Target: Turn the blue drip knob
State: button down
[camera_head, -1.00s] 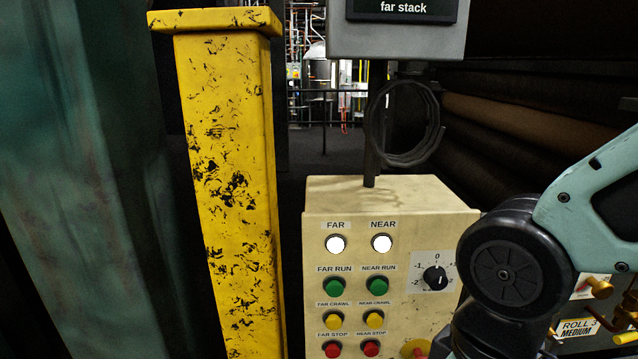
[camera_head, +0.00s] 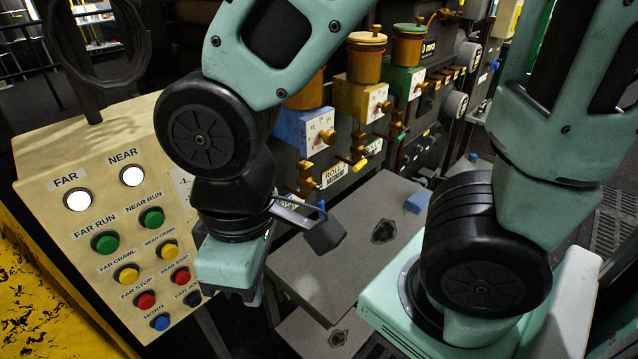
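The blue drip unit (camera_head: 296,132) is a blue box on the machine side, with a small pale dial plate on its front. Its knob (camera_head: 328,137) is a small brass-coloured piece on that plate, seen just right of my arm. My gripper (camera_head: 233,268) hangs at the end of my arm, lower left of the blue unit and in front of the control box. It is well apart from the knob. Its fingers are mostly hidden, so I cannot tell whether they are open or shut.
A yellow unit (camera_head: 362,97) and a green unit (camera_head: 403,82) with similar knobs sit behind the blue one. The cream control box (camera_head: 62,160) with several buttons stands at left. A grey platform (camera_head: 380,215) lies below the units.

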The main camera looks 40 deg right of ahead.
aim_at(330, 137)
jog(key=k+l+z, duration=0.1)
jog(key=k+z, duration=0.2)
jog(key=k+l+z, duration=0.2)
jog(key=z, duration=1.1)
